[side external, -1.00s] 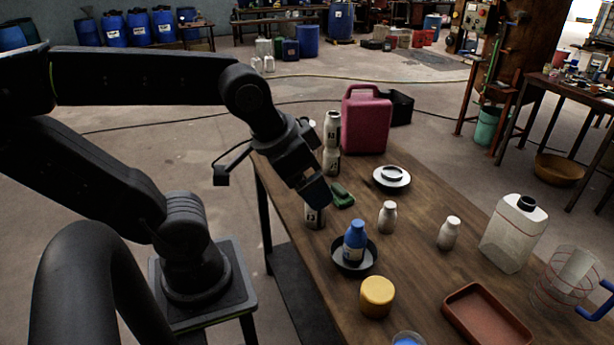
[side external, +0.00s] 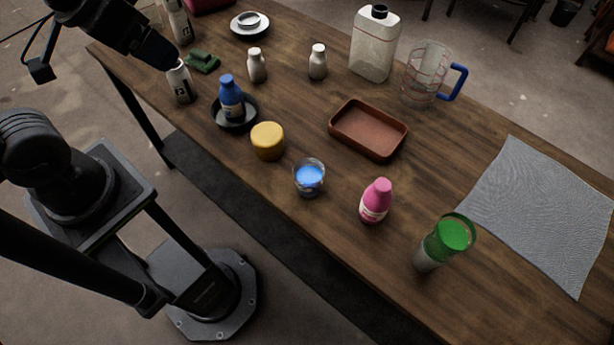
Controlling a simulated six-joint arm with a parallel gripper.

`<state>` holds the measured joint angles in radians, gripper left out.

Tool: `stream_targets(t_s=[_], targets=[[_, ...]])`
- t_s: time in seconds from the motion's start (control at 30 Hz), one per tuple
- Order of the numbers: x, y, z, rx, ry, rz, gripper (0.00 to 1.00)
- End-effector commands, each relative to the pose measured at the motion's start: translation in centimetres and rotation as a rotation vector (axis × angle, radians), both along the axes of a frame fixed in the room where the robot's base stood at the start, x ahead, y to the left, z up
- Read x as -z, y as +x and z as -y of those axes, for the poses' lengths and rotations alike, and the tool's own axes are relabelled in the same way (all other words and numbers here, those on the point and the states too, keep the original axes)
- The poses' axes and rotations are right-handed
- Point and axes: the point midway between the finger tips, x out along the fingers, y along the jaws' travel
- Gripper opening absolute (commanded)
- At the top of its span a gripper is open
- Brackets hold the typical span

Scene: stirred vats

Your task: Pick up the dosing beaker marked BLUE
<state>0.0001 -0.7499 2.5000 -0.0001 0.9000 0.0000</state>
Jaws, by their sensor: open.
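A small clear glass beaker (side external: 309,180) with bright blue contents stands on the table near its front edge, at the middle of the side external view. No lettering on it can be read. My gripper (side external: 172,62) is at the upper left, by a white labelled bottle (side external: 180,84), well away from the beaker. Its jaws look small and dark here, open, with nothing seen between them. Whether it touches the white bottle is unclear. A blue bottle (side external: 231,98) stands in a dark round dish (side external: 248,122), between my gripper and the beaker.
A yellow round tub (side external: 267,141) stands just left of the beaker. A pink bottle (side external: 375,201) and a green-topped container (side external: 446,240) stand to its right. A brown tray (side external: 368,131), blue-handled jug (side external: 428,75) and white canister (side external: 375,42) lie behind. A grey cloth (side external: 540,215) covers the right end.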

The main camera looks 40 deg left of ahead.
Motion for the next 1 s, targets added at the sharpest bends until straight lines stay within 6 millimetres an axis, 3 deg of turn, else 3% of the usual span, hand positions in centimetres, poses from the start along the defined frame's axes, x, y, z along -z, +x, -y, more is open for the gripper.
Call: stream_targets(t_s=[0.77,0.87,1.0], targets=[[0.0,0.1,0.0,-0.003,-0.003,-0.002,0.93],[0.1,0.7,0.4,-0.028,-0.025,-0.022,0.93],[0.7,3.1,2.1,-0.131,-0.101,-0.092,0.93]])
